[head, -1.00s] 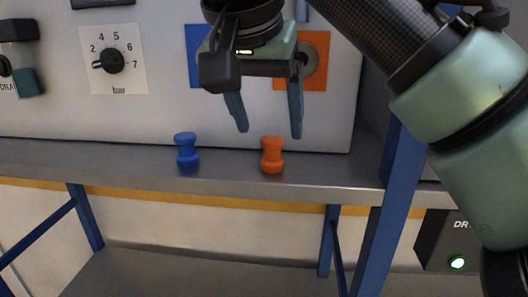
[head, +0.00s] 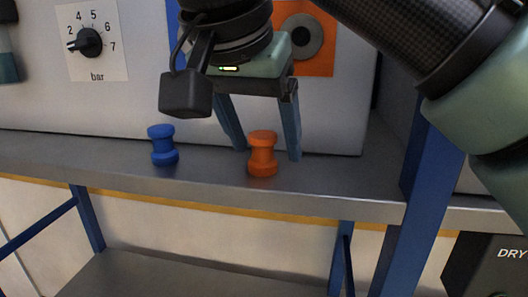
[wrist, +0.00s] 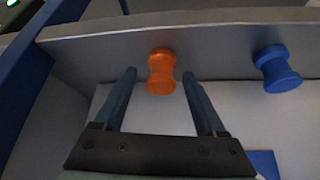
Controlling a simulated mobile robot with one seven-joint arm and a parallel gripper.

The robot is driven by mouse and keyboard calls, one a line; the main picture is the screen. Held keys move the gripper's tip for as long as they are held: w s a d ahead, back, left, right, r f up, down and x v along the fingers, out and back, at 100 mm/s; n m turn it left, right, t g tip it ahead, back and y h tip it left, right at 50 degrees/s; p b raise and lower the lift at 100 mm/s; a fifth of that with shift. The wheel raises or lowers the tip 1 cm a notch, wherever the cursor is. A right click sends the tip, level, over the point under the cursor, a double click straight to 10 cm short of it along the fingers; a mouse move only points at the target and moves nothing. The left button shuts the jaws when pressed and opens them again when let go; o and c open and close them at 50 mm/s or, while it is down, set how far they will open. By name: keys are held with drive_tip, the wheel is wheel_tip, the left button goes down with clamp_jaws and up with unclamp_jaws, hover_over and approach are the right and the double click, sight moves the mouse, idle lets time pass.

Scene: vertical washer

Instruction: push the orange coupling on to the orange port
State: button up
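The orange coupling (head: 262,154) stands upright on the steel shelf. It also shows in the wrist view (wrist: 161,72), just beyond the fingertips and between their lines. My gripper (head: 266,154) is open and empty, its two blue fingers pointing down around the far side of the coupling in the head view.
A blue coupling (head: 163,145) stands on the shelf (head: 110,165) left of the orange one. A bar dial (head: 88,42) sits on the panel at left. A blue frame post (head: 425,165) rises at right. The shelf between the couplings is clear.

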sight(262, 133)
clamp_jaws()
drive_tip(key=shift+w, duration=0.1)
wheel_tip(262, 133, up, 10)
drive_tip(key=p, duration=0.4)
idle(0.3)
